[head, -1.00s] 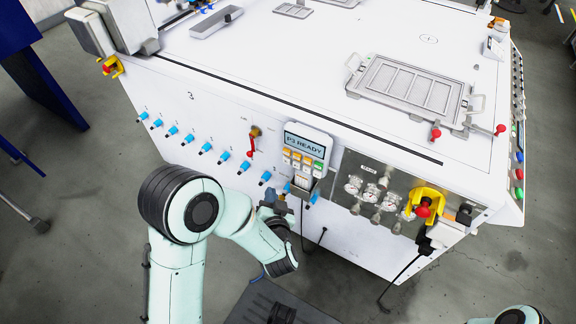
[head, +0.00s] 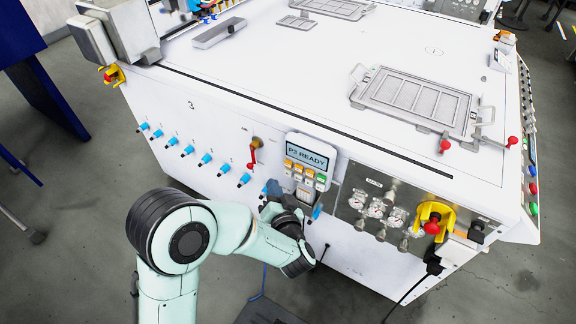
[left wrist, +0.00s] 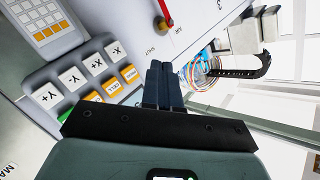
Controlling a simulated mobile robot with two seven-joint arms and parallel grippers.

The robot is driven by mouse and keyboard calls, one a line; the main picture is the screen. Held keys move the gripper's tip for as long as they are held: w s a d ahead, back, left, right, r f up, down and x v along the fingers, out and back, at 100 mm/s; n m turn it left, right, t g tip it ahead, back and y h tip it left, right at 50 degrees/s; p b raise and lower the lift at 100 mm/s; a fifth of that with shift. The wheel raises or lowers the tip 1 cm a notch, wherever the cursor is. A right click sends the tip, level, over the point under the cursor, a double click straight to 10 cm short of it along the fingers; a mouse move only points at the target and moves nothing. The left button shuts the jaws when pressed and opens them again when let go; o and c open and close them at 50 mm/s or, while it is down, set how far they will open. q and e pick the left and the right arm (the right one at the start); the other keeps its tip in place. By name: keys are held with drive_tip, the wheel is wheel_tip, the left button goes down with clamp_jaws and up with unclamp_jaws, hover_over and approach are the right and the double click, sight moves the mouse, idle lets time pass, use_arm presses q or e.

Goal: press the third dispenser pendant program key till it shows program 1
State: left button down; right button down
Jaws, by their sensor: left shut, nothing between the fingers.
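The dispenser pendant (head: 308,154) hangs on the machine's front panel, and its display (head: 307,157) reads "P3 READY". Below the display are orange keys, a green key (head: 321,178) and white keys. In the left wrist view the pendant (left wrist: 108,43) is at left, with white X and Y keys, orange keys (left wrist: 129,73) and a partly hidden green key (left wrist: 77,107). My left gripper (head: 270,187) is shut and empty, at the pendant's lower left in the head view. Its fingers (left wrist: 160,68) lie right of the orange keys in the left wrist view; I cannot tell whether they touch anything. My right gripper is out of view.
Blue-tipped fittings (head: 205,158) line the panel left of the pendant, and a red lever (head: 253,154) sits close beside it. Gauges (head: 377,208) and a red knob on a yellow mount (head: 433,226) are at right. A framed tray (head: 415,100) lies on the white top.

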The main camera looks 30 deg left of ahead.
sight(288, 164)
use_arm(q)
drive_tip(key=shift+w+d, duration=0.15)
drive_tip(key=shift+w, duration=2)
idle(0.4)
drive_tip(key=shift+w+p, duration=0.4)
drive_tip(key=shift+p, duration=0.05)
